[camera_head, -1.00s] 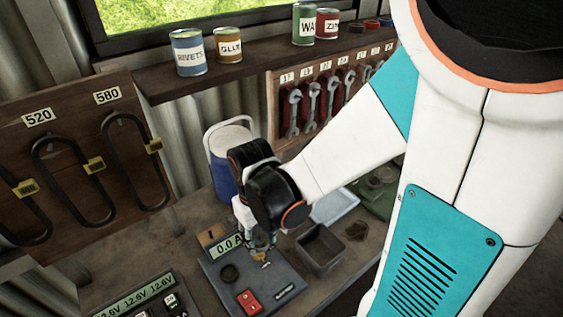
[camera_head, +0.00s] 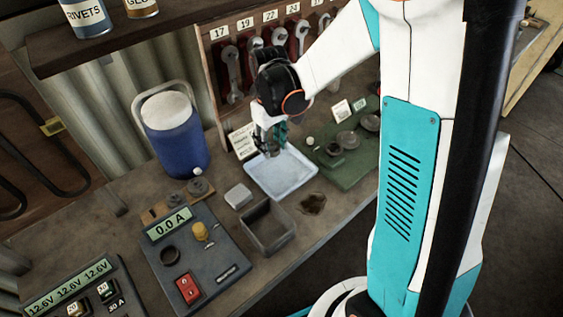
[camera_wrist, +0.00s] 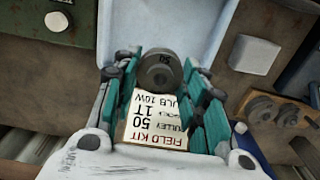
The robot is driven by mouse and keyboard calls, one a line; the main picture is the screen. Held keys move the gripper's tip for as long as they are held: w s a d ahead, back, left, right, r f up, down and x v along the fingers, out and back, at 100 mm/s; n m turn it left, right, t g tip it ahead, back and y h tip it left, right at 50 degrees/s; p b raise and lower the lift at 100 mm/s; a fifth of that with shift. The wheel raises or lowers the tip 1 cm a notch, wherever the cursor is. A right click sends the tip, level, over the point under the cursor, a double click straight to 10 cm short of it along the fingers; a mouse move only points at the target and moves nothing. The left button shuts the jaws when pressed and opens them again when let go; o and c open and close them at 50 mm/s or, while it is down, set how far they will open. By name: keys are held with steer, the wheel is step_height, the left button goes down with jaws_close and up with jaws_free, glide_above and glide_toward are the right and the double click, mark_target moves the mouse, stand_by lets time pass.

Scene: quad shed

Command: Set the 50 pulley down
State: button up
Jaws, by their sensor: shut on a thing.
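My gripper (camera_head: 268,150) is over the back left part of the pale tray (camera_head: 300,183) in the head view. In the wrist view my gripper (camera_wrist: 160,82) has its teal fingers closed on both sides of a small dark grey round pulley (camera_wrist: 158,72). The pale tray also shows in the wrist view (camera_wrist: 165,22), beyond the pulley. A white card (camera_wrist: 155,118) reading "FIELD KIT", "PULLEY 50" shows between the fingers. I cannot tell whether the pulley touches the tray.
A grey open bin (camera_head: 268,228), a small pale box (camera_head: 238,196) and a meter box (camera_head: 205,262) stand left of and in front of the tray. A blue cooler (camera_head: 176,135) stands behind. Round parts lie on a wooden board (camera_head: 160,213) and a green mat (camera_head: 345,168).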

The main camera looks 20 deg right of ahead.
mark_target(273, 166)
steer(key=shift+f+b, duration=0.8)
steer(key=shift+f, duration=2.6)
steer(key=shift+f, duration=0.15)
steer(key=o, duration=1.2)
steer(key=shift+c, duration=0.2)
